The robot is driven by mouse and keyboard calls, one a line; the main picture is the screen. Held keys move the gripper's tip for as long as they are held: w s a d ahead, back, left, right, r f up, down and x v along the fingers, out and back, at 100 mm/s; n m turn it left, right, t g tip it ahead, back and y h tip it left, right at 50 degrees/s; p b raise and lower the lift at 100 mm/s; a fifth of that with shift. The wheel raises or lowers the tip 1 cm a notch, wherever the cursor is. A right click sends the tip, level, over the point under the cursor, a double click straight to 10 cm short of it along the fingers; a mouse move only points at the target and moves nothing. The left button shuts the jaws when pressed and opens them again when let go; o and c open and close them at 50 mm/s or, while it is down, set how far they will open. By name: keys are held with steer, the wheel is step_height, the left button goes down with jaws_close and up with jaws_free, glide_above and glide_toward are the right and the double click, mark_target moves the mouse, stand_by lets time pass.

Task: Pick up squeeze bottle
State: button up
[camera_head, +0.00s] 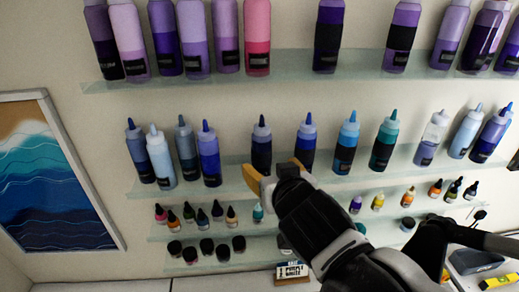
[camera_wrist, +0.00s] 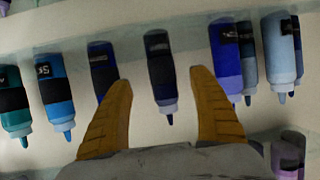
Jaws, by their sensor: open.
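Several squeeze bottles stand upright on the middle shelf. A dark navy bottle (camera_head: 261,150) with a black label stands in front of my gripper (camera_head: 274,168). The wrist view is upside down; there the navy bottle (camera_wrist: 160,75) shows between the two yellow fingers of my gripper (camera_wrist: 163,100), apart from both. My gripper is open and empty. To the bottle's right in the head view is a blue bottle (camera_head: 305,148); to its left is a violet-blue one (camera_head: 209,158). In the head view the fingers overlap the shelf edge just below the navy bottle.
The middle glass shelf (camera_head: 232,183) also holds a bright blue bottle (camera_head: 347,145) and a teal bottle (camera_head: 383,147). The upper shelf (camera_head: 285,66) holds purple and pink bottles. Small dropper bottles and dark jars (camera_head: 207,248) stand below. A wave picture (camera_head: 50,180) hangs at left.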

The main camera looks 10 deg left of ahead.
mark_target(264, 160)
steer(key=p+x, duration=0.1)
steer(key=x, duration=0.7)
steer(key=shift+w+a, duration=0.2)
steer(key=shift+w, duration=0.1)
steer(key=shift+s, duration=0.1)
steer(key=shift+r, duration=0.1)
steer(key=c, duration=1.4)
